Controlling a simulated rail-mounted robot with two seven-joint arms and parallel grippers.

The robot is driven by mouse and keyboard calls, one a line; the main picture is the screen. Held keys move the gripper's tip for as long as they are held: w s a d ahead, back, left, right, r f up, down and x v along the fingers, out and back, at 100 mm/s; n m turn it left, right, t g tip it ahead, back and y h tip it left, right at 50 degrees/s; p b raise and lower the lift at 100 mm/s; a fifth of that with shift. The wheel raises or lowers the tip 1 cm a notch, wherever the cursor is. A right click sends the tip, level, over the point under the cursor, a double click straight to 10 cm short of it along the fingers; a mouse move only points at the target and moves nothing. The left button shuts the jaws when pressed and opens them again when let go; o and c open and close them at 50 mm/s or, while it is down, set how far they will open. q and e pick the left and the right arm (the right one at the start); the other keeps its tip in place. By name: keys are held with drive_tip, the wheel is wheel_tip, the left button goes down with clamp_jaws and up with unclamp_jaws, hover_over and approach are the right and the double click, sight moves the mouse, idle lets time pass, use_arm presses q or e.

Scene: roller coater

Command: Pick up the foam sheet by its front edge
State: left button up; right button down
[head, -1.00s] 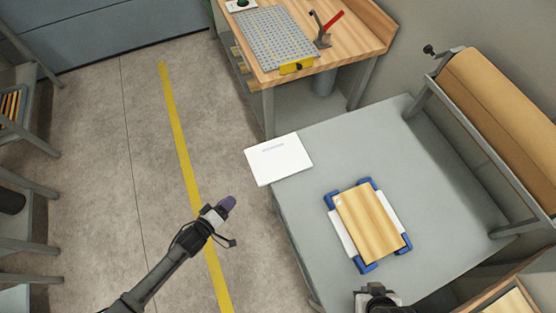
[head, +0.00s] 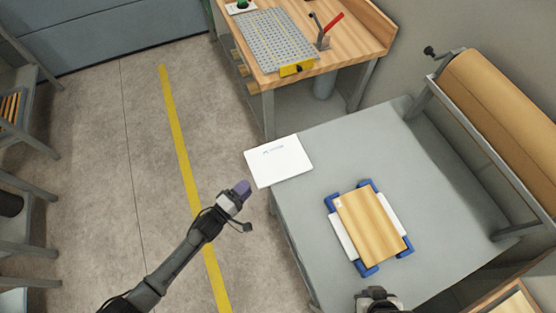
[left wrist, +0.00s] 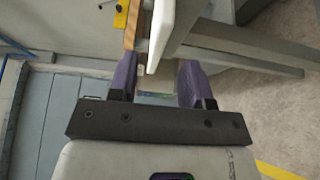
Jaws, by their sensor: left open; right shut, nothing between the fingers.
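The foam sheet (head: 280,163), a thin white rectangle with small print, lies flat at the left corner of the grey table (head: 340,150), with its left part past the table's edge. My left gripper (head: 241,188) is open and empty, just off the sheet's near left corner in the head view. In the left wrist view the sheet's white edge (left wrist: 168,35) shows ahead, in line with the gap between the purple fingers (left wrist: 157,85). My right gripper (head: 377,297) shows only in part at the bottom of the head view, shut and empty near the table's front.
A wooden board (head: 372,225) with blue corner pieces lies on white material on the table. A brown paper roll (head: 505,120) stands at the right. A workbench (head: 345,45) with a perforated plate (head: 272,42) is behind. The floor left of the table is clear.

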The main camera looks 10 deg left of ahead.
sight(255, 176)
use_arm(q)
drive_tip(key=shift+b+x, duration=0.45)
drive_tip(key=shift+x, duration=2.5)
drive_tip(key=shift+a, duration=0.1)
clamp_jaws()
